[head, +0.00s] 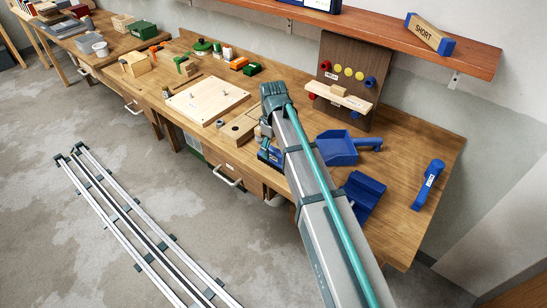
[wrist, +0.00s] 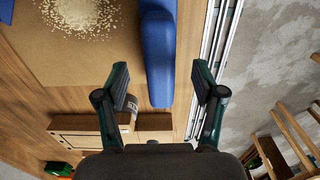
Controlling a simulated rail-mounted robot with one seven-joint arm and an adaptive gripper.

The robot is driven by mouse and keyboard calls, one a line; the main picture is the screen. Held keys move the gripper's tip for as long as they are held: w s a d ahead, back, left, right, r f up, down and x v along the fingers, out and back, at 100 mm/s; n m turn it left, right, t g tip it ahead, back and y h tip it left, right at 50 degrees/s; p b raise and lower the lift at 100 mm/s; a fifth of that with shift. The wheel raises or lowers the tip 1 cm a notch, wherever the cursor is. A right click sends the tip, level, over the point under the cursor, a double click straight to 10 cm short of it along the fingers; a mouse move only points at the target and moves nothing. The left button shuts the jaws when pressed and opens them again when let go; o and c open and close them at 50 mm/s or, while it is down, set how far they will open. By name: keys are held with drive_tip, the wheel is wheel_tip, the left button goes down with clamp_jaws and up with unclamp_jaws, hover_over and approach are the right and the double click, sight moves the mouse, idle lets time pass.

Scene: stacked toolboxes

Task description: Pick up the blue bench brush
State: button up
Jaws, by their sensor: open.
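In the wrist view, a long blue piece with a rounded near end, seemingly the blue bench brush (wrist: 157,58), lies along the bench and runs out of the top of the picture. My gripper (wrist: 158,80) is open, with one finger on either side of its near end, and a gap shows on both sides. Nothing is held. In the head view my gripper (head: 268,150) is low over the bench's front edge, largely behind my arm.
Pale shavings (wrist: 80,14) lie on a brown mat (wrist: 60,75) beside the brush. A blue dustpan (head: 337,148), a blue channelled piece (head: 364,192) and a blue labelled tool (head: 429,184) stand to the right. A holed wooden block (head: 238,130) is close on the left.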

sight(273, 156)
drive_tip(key=shift+s+d+f+p, duration=0.1)
drive_tip(key=shift+f+p, duration=0.7)
drive_tip(key=shift+f, duration=1.35)
drive_tip(key=c, duration=1.3)
drive_tip(key=shift+r, duration=0.1)
drive_tip(key=shift+r, duration=0.65)
drive_tip(key=s+d+r+b, duration=0.2)
drive_tip(key=s+r+b, duration=0.3)
drive_tip(key=s+r, duration=0.6)
drive_tip(key=s, duration=0.2)
drive_tip(key=shift+s+r+b, duration=0.3)
drive_tip(key=shift+s+b, duration=0.05)
drive_tip(key=shift+s, duration=0.05)
